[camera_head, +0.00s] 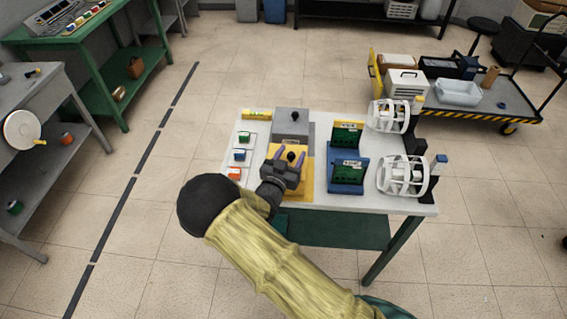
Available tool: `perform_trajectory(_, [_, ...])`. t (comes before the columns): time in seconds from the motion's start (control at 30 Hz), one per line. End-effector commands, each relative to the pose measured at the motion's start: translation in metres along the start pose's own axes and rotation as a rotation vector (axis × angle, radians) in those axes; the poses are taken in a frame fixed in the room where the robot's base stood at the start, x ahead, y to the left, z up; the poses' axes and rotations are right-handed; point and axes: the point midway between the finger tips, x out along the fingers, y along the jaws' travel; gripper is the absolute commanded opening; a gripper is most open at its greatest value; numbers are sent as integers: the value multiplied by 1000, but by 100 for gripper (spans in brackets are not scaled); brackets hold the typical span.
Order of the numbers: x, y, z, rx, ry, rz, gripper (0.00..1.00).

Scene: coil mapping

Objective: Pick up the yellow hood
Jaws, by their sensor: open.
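The yellow hood (304,184) sits on the white-topped table, with a dark round knob (291,157) on its top. My gripper (286,162) is over the hood, its two purple-tipped fingers apart on either side of the knob. I cannot tell whether the fingers touch the knob. My wrist and forearm reach in from the lower right and hide the hood's near left part. A grey hood (292,121) with a dark knob stands just behind the yellow one.
Small red, blue and green blocks (240,154) lie left of the hood. Yellow and blue stands with green boards (346,172) stand to its right, with white caged coils (402,176) beyond. The table's front right corner (420,207) is bare. A cart (490,112) stands behind right.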

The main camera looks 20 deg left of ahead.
Motion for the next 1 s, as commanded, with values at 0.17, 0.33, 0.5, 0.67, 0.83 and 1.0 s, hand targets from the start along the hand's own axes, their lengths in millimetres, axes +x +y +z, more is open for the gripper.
perform_trajectory(0.17, [0,0,0,0,0,0,51])
perform_trajectory(0.33, [-1,0,0,0,0,0,51])
perform_trajectory(0.5, [-1,0,0,0,0,0,34])
perform_trajectory(0.67, [-1,0,0,0,0,0,2])
perform_trajectory(0.83, [-1,0,0,0,0,0,0])
perform_trajectory(1.0, [-1,0,-2,1,1,0,0])
